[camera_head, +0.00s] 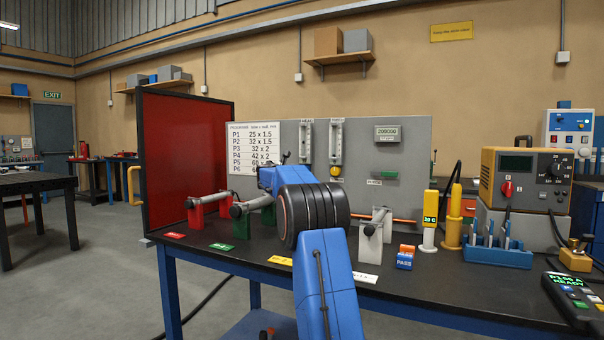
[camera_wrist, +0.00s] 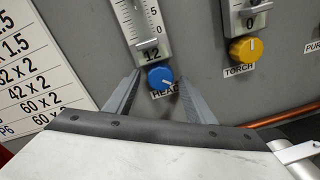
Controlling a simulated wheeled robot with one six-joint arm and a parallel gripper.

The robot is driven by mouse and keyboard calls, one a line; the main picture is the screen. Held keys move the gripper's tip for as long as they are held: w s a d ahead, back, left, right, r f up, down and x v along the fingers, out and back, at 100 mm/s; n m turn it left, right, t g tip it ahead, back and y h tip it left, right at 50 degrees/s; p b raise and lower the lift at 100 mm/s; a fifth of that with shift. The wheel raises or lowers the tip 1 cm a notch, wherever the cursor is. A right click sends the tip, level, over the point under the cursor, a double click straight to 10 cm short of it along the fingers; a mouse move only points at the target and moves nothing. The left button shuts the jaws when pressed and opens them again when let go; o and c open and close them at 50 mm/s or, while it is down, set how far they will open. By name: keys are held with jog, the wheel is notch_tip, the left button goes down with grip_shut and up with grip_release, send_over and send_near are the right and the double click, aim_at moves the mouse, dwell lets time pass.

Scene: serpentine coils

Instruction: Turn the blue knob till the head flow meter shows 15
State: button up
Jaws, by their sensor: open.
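The blue knob (camera_wrist: 160,77) is in the middle of the wrist view, below the head flow meter (camera_wrist: 142,22) and above a "HEAD" label. A small window on the meter just above the knob reads 12. My gripper (camera_wrist: 159,84) is open, with one finger to each side of the knob and a gap showing on both sides. I cannot tell whether the fingertips reach past the knob's face. In the head view the head flow meter (camera_head: 305,142) is on the grey panel, and my arm hides the blue knob.
The torch flow meter (camera_wrist: 246,12) with its yellow knob (camera_wrist: 245,49) is close on the right. A copper-coloured tube (camera_wrist: 283,116) runs at lower right. The white program chart (camera_head: 255,148) is left of the meters. The red screen (camera_head: 185,155) stands at the bench's left end.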

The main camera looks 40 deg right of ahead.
jog(key=v, duration=1.7)
jog(key=shift+a, duration=0.15)
jog(key=shift+w+a, duration=0.1)
jog(key=shift+a, duration=0.05)
